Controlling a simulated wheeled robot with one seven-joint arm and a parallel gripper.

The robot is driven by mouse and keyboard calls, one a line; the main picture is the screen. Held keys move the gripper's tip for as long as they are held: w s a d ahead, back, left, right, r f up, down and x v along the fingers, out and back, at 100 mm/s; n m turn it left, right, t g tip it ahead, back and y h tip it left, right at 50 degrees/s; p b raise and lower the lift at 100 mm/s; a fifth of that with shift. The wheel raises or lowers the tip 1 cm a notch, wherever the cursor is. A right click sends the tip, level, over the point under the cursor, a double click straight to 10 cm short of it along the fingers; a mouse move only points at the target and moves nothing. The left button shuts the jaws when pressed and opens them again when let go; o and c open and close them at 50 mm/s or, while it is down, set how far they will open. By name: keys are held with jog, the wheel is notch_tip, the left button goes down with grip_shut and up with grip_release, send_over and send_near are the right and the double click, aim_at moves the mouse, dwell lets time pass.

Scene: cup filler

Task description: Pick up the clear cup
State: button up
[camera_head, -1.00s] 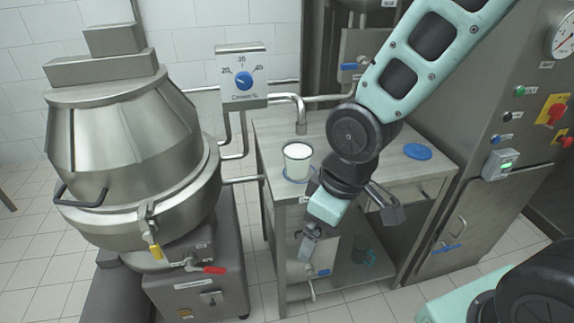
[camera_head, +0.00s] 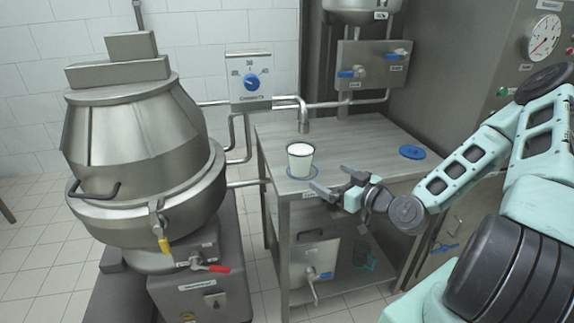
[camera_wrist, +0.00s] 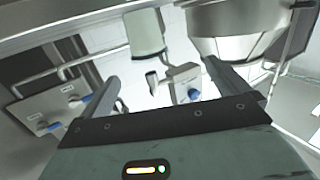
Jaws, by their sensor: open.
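A spout (camera_head: 303,122) hangs behind and above the cup. A dial box (camera_head: 249,80) is on the wall behind. A second blue disc (camera_head: 412,152) lies empty at the table's right. A large steel mixer (camera_head: 140,160) stands left of the table (camera_head: 355,140). The table's middle is clear.

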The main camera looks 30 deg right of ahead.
jog(key=d+m+t+h, duration=0.1)
jog(key=d, duration=0.1)
jog(key=b, duration=0.1)
send_near(301, 146)
jog(key=shift+h, duration=0.4)
jog(key=w, duration=0.4)
jog(key=shift+w+a+f, duration=0.1)
jog(key=shift+a+f, duration=0.1)
jog(key=shift+w+a+p, duration=0.25)
jog(key=shift+w, duration=1.2)
jog(key=shift+w+a+p, duration=0.2)
jog(key=shift+w, duration=1.2)
jog(key=c, duration=1.1)
jog(key=shift+r, duration=0.1)
